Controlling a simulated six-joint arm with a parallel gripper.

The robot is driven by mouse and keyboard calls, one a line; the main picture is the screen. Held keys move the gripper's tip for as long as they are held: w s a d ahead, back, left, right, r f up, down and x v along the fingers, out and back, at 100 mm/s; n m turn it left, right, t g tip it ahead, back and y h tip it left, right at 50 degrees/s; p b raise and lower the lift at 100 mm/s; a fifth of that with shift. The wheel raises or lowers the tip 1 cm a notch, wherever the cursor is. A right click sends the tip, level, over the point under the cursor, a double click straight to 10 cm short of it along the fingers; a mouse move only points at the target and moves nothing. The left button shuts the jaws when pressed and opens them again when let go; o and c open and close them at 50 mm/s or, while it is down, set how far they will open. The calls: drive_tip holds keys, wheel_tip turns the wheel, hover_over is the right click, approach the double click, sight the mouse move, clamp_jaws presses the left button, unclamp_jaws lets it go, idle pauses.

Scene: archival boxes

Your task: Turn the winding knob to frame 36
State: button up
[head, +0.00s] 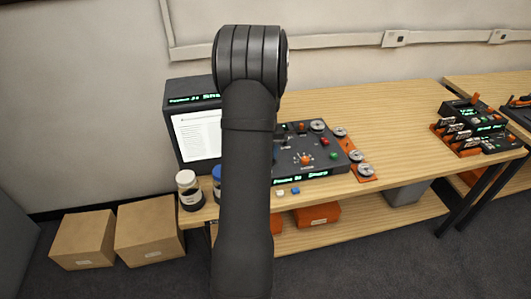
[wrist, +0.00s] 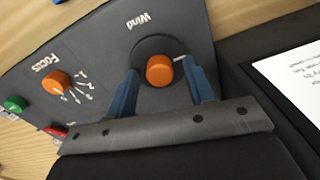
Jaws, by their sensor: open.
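The orange winding knob (wrist: 160,70), on a dark round base under the label "Wind", is in the wrist view. My gripper (wrist: 164,82) is open, with one blue finger on each side of the knob. I cannot tell whether the fingers touch it. In the head view my arm hides the knob and gripper. The dark control panel (head: 335,161) lies on the table with a green front display that seems to read "Frame 31 Sharp". The reader screen (head: 197,135) stands at the left with a lit page and a similar green display above.
The orange focus knob (wrist: 56,82), a green button (wrist: 15,104) and a red button (wrist: 55,130) are on the same panel. A lidded jar (head: 188,190) stands at the table's left front. Metal reels on an orange tray (head: 366,178) lie right of the panel.

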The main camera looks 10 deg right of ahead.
drive_tip(key=c, duration=1)
drive_tip(key=m, duration=0.3)
drive_tip(key=shift+m, duration=2.3)
